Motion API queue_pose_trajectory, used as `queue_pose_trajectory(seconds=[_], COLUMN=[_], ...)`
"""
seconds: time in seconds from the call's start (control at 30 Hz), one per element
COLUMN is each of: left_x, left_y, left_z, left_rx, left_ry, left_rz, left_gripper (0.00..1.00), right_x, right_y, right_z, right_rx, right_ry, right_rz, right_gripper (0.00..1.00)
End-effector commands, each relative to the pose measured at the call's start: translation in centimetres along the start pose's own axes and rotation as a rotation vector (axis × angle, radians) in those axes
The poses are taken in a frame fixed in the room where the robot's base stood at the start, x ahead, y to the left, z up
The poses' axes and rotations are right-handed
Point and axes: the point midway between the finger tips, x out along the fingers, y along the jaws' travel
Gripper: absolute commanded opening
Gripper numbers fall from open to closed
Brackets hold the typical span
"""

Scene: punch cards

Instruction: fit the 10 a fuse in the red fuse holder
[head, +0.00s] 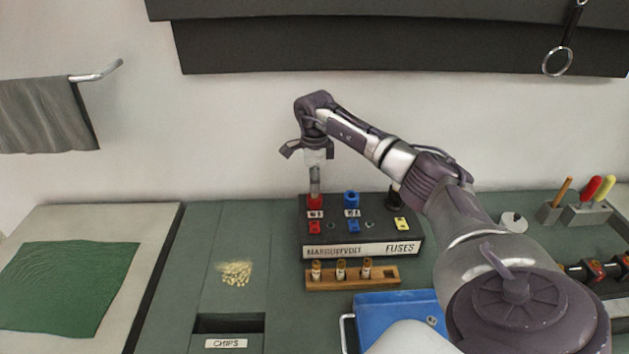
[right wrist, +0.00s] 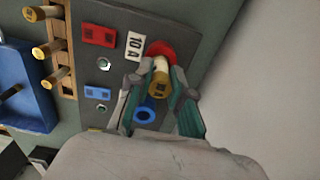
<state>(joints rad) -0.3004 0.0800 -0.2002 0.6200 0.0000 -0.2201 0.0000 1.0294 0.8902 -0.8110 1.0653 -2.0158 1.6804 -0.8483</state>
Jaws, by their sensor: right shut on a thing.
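My right gripper (head: 315,180) points down over the red fuse holder (head: 315,201) at the back left of the black fuse panel (head: 345,243). In the right wrist view, the gripper (right wrist: 163,98) is shut on a fuse (right wrist: 161,66) with a brass end. The fuse is lined up with the round red holder (right wrist: 160,47), its far end at the holder's mouth. I cannot tell how deep it sits. A white label reading 10 A (right wrist: 135,45) lies beside that holder. My left gripper is not in view.
The blue holder (head: 351,199) stands right of the red one. A wooden rack (head: 388,278) with several fuses stands in front of the panel, and a blue tray (head: 372,312) is nearer. A chips slot (head: 228,324) and pale chips (head: 236,273) are at left.

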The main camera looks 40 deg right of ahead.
Motion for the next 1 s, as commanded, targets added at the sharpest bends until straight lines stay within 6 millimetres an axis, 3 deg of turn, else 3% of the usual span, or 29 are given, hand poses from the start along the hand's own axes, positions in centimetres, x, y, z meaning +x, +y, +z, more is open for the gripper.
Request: queue_pose_trajectory(seconds=[1.0], left_x=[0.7], left_y=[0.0], left_z=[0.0], left_rx=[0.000], left_ry=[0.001], left_rz=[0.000], left_gripper=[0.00], right_x=[1.3], right_y=[0.0], right_z=[0.0], right_rx=[0.001], right_ry=[-0.001], right_rz=[0.000], right_gripper=[0.00])
